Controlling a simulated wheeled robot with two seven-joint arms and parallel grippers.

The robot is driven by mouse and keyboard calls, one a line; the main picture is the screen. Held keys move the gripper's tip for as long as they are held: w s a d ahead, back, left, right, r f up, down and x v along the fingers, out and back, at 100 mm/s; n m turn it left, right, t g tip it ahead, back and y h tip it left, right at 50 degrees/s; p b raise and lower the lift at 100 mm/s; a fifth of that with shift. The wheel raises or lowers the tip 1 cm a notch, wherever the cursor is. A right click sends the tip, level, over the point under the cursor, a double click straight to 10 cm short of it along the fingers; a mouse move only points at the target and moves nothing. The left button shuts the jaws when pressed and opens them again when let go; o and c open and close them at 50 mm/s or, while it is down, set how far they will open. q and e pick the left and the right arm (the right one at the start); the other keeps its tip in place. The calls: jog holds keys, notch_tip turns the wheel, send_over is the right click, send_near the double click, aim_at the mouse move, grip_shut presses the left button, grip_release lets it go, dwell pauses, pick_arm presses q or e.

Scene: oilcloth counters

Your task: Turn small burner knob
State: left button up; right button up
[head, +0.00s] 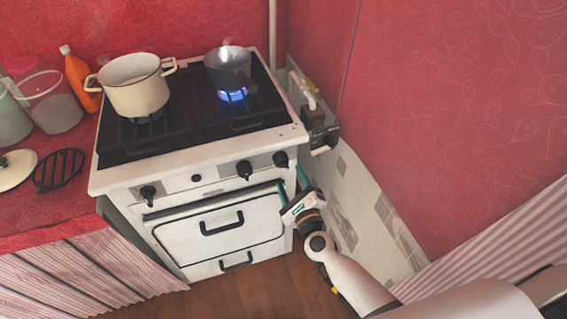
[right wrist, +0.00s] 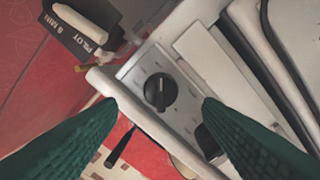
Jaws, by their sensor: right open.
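A white stove (head: 190,165) has several black knobs along its front panel. The rightmost knob (head: 280,159) is close to my right gripper (head: 291,178), whose open teal fingers point up toward it from just below. In the right wrist view a round black knob (right wrist: 160,91) lies between and beyond the two green fingertips, apart from both. A second knob (right wrist: 205,142) is partly hidden by the right-hand finger. My left gripper is not in view.
A cream pot (head: 135,85) stands on the stove's left side. Oven door handles (head: 222,223) stick out below the knobs. A dark box (head: 318,135) and pipe are beside the stove's right edge, near the red wall (head: 450,110). The floor in front is clear.

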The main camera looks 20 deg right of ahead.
aim_at(284, 167)
jog(key=w, duration=0.6)
jog(key=shift+w+a, duration=0.15)
jog(key=shift+c, duration=0.3)
jog(key=c, duration=0.9)
